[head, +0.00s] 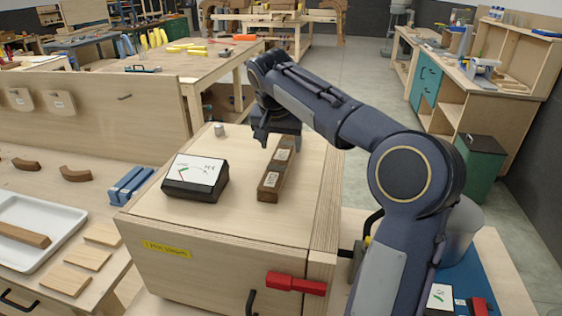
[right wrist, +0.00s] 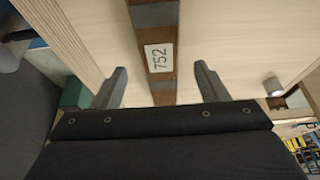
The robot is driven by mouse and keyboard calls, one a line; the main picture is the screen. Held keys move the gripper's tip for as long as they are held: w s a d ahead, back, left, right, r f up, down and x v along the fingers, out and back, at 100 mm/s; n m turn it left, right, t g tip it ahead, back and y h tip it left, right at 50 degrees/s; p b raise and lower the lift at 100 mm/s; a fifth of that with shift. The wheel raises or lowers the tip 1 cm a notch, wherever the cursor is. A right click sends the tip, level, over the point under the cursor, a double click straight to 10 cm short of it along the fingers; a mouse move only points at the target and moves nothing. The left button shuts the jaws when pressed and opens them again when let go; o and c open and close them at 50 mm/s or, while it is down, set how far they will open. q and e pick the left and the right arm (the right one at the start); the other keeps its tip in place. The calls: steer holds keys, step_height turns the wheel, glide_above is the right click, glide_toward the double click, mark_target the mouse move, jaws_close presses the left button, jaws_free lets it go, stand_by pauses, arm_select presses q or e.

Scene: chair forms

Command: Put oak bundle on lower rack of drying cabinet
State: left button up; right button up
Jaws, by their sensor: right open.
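A long brown wooden bundle (head: 269,183) with pale labels, likely the oak bundle, lies on top of a plywood box (head: 230,228). In the right wrist view the bundle (right wrist: 163,82) has grey bands and a label reading 752. My right gripper (head: 270,135) is over its far end. In the right wrist view its two fingers (right wrist: 160,87) are apart, one on each side of the bundle, with a gap to both. Whether they are down at its height I cannot tell. I cannot make out a drying cabinet or its lower rack for certain. My left gripper is not in view.
A black gauge box (head: 195,178) and a small grey cylinder (head: 219,130) stand on the plywood box left of the bundle. A red handle (head: 295,284) is on its front. A white tray (head: 35,232) and wood pieces lie on the left bench.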

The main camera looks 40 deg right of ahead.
mark_target(282, 155)
steer(key=x, duration=0.4)
steer(key=shift+f, duration=0.35)
steer(key=shift+s+a, duration=0.1)
steer(key=shift+r, duration=0.1)
steer(key=c, duration=1.3)
steer(key=shift+r+p, duration=0.45)
steer(key=shift+p, duration=0.2)
steer(key=shift+c, duration=0.2)
step_height(282, 155, up, 4)
steer(key=p, duration=0.2)
steer(key=shift+a+f+p, duration=0.2)
steer(key=shift+f+p, duration=0.05)
steer(key=shift+p, duration=0.15)
steer(key=s+a+r+p, duration=0.2)
steer(key=s+a+r, duration=0.6)
steer(key=s+a, duration=0.1)
steer(key=shift+a+r+p, duration=0.3)
steer(key=shift+a, duration=0.3)
